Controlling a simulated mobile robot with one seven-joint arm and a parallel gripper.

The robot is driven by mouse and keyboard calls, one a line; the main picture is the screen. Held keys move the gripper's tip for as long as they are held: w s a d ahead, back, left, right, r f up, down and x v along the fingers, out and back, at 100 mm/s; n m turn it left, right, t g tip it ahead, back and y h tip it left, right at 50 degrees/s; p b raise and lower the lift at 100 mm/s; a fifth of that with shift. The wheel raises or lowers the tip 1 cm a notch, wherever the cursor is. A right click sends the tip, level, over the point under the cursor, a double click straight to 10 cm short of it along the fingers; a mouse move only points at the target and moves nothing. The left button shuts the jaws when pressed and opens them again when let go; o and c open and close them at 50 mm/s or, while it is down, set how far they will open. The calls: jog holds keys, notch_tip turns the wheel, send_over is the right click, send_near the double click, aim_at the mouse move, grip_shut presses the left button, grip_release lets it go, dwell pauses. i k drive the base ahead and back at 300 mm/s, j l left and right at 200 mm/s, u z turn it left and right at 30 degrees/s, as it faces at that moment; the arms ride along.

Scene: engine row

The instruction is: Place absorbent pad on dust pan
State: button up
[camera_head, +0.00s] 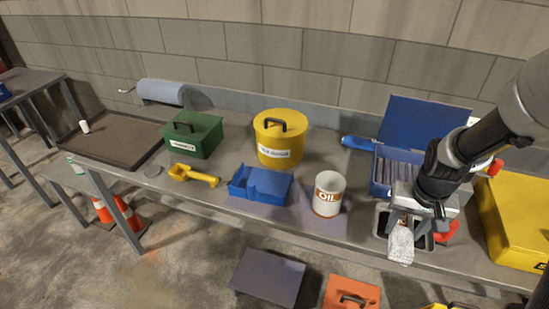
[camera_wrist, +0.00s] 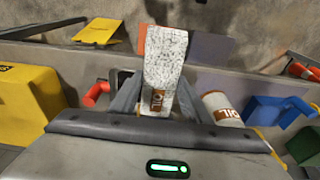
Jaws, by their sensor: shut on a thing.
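The absorbent pad (camera_head: 400,245) is a white-grey speckled strip with a brown label at one end. My gripper (camera_head: 404,215) is shut on its labelled end, and the pad hangs over the front of the bench at the right. In the wrist view the pad (camera_wrist: 166,58) stands out from between the fingers of my gripper (camera_wrist: 155,100). The blue dust pan (camera_head: 260,186) lies on the bench left of the gripper, beyond the oil can, with nothing seen in it. It also shows at the right of the wrist view (camera_wrist: 282,110).
A white oil can (camera_head: 328,194) stands between gripper and dust pan. A yellow lidded bucket (camera_head: 278,142), green box (camera_head: 192,134) and yellow scoop (camera_head: 194,175) surround the pan. A grey tray (camera_head: 382,222) lies under the gripper; a blue toolbox (camera_head: 424,130) and yellow case (camera_head: 515,215) are near.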

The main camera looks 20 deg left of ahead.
aim_at(262, 188)
jog(key=i+j+z, duration=0.1)
jog(key=j+z, duration=0.25)
jog(key=j, duration=2.35)
